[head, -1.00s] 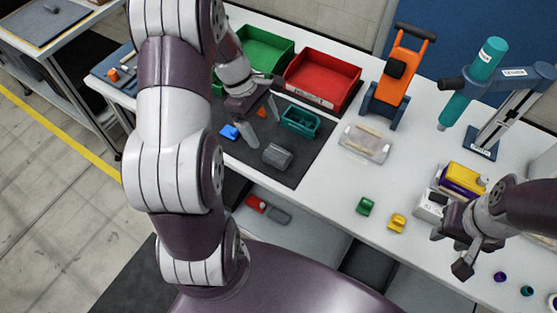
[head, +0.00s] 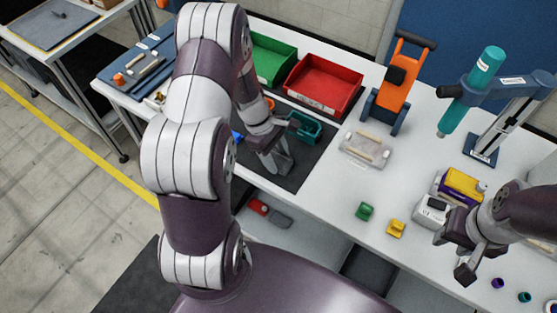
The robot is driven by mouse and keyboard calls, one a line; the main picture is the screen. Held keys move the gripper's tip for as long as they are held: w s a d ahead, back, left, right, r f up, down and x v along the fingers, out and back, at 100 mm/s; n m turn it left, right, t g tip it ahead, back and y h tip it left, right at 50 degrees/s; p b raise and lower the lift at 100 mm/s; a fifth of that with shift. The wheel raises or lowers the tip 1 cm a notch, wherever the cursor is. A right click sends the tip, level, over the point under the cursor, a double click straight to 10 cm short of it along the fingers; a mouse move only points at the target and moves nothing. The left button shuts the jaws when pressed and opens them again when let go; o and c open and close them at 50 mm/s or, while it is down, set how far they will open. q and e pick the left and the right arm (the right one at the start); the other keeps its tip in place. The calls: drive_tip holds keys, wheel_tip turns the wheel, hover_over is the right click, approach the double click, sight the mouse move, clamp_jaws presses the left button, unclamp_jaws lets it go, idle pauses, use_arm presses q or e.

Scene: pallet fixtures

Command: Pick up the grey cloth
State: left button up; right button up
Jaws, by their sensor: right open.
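The grey cloth (head: 283,166) appears to be the small grey bundle on the dark mat (head: 304,172), near the mat's front edge. My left gripper (head: 276,162) reaches down onto it, with its fingers at the bundle and covering much of it. Whether the fingers are closed on it cannot be told. My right gripper (head: 452,254) is open and empty at the right, over the table's front part.
A teal tray (head: 306,128) sits on the mat just behind my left gripper. Red (head: 320,84) and green (head: 272,58) bins stand behind. A clear case (head: 366,149), a green piece (head: 365,211) and a yellow piece (head: 396,228) lie to the right, with free table between.

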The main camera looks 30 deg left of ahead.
sight(284, 163)
idle(0.3)
use_arm(q)
wheel_tip(284, 163, up, 4)
drive_tip(key=shift+s+r+b, duration=0.1)
drive_tip(key=shift+b, duration=0.25)
drive_tip(key=s+d+r, duration=0.6)
drive_tip(key=s, duration=0.3)
drive_tip(key=shift+s+d+r+b, duration=0.25)
drive_tip(key=shift+r+b, duration=0.1)
